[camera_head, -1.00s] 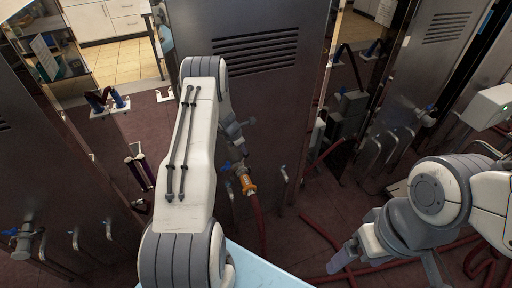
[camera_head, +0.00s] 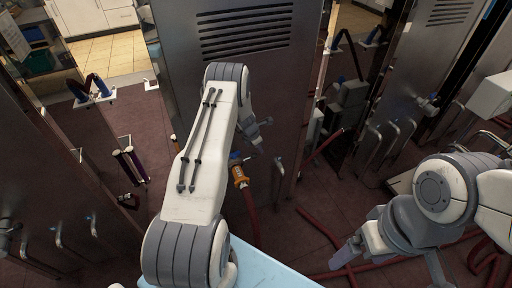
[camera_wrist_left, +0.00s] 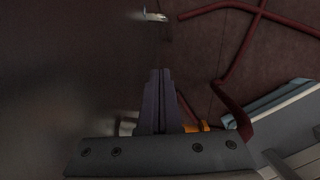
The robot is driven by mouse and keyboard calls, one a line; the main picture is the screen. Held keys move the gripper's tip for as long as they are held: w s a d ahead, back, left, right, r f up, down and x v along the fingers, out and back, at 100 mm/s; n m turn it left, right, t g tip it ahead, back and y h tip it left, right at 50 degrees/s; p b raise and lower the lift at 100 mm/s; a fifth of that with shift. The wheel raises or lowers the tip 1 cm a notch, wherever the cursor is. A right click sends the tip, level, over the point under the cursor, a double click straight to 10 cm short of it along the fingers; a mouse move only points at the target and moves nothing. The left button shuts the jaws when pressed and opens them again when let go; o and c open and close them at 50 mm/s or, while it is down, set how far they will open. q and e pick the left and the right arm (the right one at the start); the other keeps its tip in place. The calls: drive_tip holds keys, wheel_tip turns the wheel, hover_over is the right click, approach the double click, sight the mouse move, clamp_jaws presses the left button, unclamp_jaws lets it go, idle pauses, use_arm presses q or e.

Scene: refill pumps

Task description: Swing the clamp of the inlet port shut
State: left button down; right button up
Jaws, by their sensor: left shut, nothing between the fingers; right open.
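The orange clamp (camera_head: 239,176) is at the inlet port, low on the front of the tall metal cabinet (camera_head: 215,75), with a blue-handled valve (camera_head: 235,158) just above it. A red hose (camera_head: 252,215) hangs from the port. Whether the clamp is closed is too small to tell. My left gripper (camera_head: 265,133) is above and right of the clamp, near the cabinet front. In the left wrist view its fingers (camera_wrist_left: 160,73) are shut together and empty; an orange part (camera_wrist_left: 197,127) shows behind them, mostly hidden. My right gripper (camera_head: 391,262) is open and empty at the lower right.
A bent metal handle (camera_head: 279,168) sticks out right of the port, close to the left gripper. Red hoses (camera_head: 320,228) lie across the dark floor. More metal cabinets stand at left and right. A light blue surface (camera_head: 265,265) lies below my left arm.

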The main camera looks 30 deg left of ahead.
use_arm(q)
drive_tip(key=shift+w+d+f+b, duration=0.2)
drive_tip(key=shift+w+f+b, duration=0.1)
drive_tip(key=shift+f, duration=0.3)
